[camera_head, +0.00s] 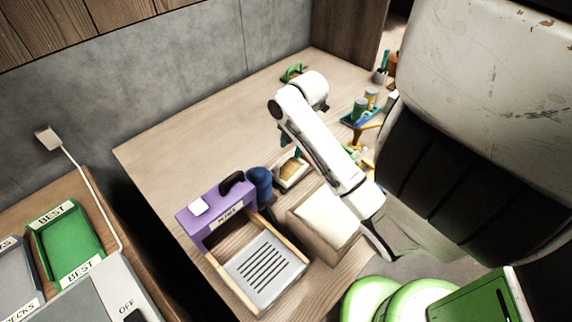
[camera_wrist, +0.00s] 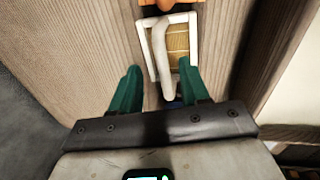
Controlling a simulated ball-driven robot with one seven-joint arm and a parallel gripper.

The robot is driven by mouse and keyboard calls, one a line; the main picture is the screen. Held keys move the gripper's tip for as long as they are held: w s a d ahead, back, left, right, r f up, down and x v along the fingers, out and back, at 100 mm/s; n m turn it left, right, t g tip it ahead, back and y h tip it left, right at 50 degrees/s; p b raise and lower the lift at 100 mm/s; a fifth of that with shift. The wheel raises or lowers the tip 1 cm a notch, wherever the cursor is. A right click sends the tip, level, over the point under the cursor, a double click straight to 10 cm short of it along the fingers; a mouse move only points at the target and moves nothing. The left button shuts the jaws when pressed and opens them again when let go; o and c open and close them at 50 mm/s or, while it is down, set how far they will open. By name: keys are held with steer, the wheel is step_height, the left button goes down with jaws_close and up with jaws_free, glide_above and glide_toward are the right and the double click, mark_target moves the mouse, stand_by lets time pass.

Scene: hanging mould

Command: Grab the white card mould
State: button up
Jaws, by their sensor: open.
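A white-rimmed frame with a tan panel, which looks like the white card mould (camera_wrist: 193,37), is at the top middle of the wrist view. A thick white bar (camera_wrist: 163,60) runs down in front of its panel. The frame also shows in the head view (camera_head: 279,181), beside a blue cylinder (camera_head: 259,184). My gripper (camera_wrist: 159,72) has two green fingers, spread apart with nothing held. The white bar's lower end lies between them in the wrist view; contact cannot be told. In the head view my gripper (camera_head: 289,149) is partly hidden by my arm, above the frame.
A purple stand (camera_head: 215,213) with a white block and a black item is at left of the frame, near a grey slotted tray (camera_head: 264,272). A pale box (camera_head: 325,222) is close on the right. Small bottles (camera_head: 360,108) stand behind. Bare wood lies at the back left.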

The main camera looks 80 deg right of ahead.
mark_target(291, 153)
steer(key=shift+w+d+f+p, duration=0.15)
steer(key=shift+f+p, duration=0.25)
steer(key=shift+f, duration=1.1)
steer(key=shift+w+d+f+p, duration=0.1)
steer(key=shift+w+f+p, duration=0.2)
steer(key=shift+f, duration=1.15)
steer(key=shift+s, duration=0.1)
jaws_close()
